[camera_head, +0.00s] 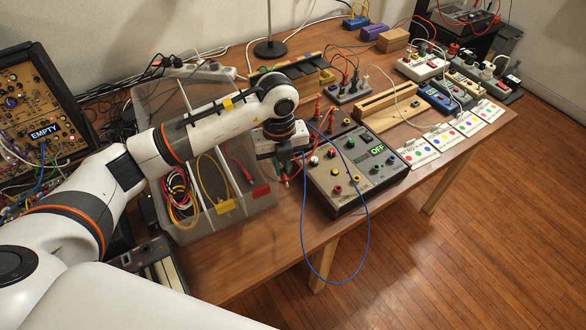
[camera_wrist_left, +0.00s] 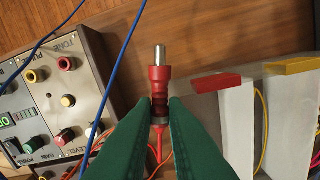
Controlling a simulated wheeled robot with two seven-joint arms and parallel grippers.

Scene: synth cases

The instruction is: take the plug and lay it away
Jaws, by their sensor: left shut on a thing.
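In the left wrist view, a red plug (camera_wrist_left: 159,76) with a bare metal pin sits between the green fingers of my left gripper (camera_wrist_left: 160,106), which is shut on it. A red lead runs back from the plug between the fingers. In the head view my left gripper (camera_head: 284,163) is between the divided tray (camera_head: 185,238) and the grey instrument box (camera_head: 345,200); the plug is hard to make out there. The tray has a red tab (camera_head: 261,191) and a yellow tab (camera_head: 225,206) on its front edge. My right gripper is not in view.
The instrument box shows a green OFF display (camera_head: 377,149). A blue lead (camera_head: 368,225) loops from it over the table's front edge. Coiled leads (camera_head: 180,195) lie in the tray's left compartment. A wooden rack (camera_head: 390,105), colour-dot cards (camera_head: 441,136) and power strips stand to the right.

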